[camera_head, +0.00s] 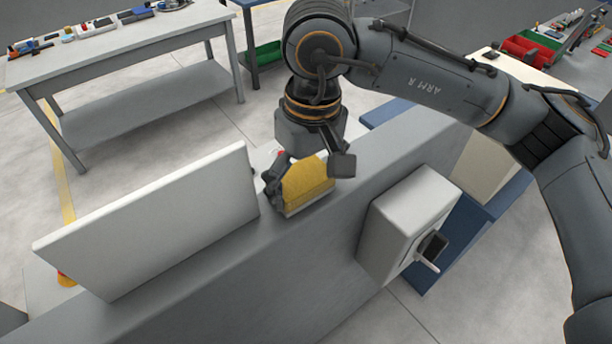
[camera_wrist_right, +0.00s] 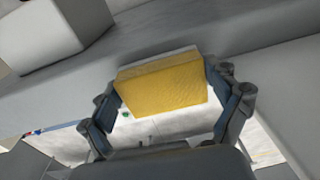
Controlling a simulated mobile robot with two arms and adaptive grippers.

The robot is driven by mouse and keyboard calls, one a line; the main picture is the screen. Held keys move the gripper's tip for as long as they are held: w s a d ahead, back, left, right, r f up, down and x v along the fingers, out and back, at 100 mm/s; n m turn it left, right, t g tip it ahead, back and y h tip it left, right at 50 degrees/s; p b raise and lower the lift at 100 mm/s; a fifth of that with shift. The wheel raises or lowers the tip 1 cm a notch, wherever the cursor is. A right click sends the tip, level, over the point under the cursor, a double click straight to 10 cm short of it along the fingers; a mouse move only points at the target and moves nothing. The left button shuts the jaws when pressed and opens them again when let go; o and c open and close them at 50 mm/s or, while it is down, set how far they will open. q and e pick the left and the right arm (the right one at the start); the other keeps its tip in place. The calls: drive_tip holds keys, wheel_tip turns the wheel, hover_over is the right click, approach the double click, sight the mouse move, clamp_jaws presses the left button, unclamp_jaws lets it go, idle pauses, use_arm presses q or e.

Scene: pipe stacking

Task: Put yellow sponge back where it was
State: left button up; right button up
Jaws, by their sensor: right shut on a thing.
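The yellow sponge (camera_head: 306,182) is a small block with a pale layer along one edge. My right gripper (camera_head: 312,180) is shut on it, with one finger on either side. The sponge is at the top of a long grey ledge (camera_head: 335,210); I cannot tell whether it touches the surface. The right wrist view shows the sponge (camera_wrist_right: 162,86) between the two fingers of my right gripper (camera_wrist_right: 165,98). My left gripper is in neither view.
A white upright panel (camera_head: 150,220) stands left of the sponge on the ledge. A white box (camera_head: 405,220) with a dark handle is on the ledge's right side. A workbench (camera_head: 120,42) with tools stands at the back left. Red and green bins (camera_head: 525,50) are at the back right.

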sight(310, 181)
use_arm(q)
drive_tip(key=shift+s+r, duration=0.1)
use_arm(e)
drive_tip(key=shift+f, duration=0.45)
drive_tip(key=o, duration=1.3)
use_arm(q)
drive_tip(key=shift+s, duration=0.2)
use_arm(e)
drive_tip(key=shift+r, duration=0.15)
drive_tip(key=shift+r, duration=0.3)
use_arm(q)
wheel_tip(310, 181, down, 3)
drive_tip(key=b, duration=0.3)
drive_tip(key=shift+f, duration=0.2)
use_arm(e)
drive_tip(key=r, duration=1.1)
drive_tip(key=shift+d+r, duration=0.1)
drive_tip(key=shift+d, duration=0.2)
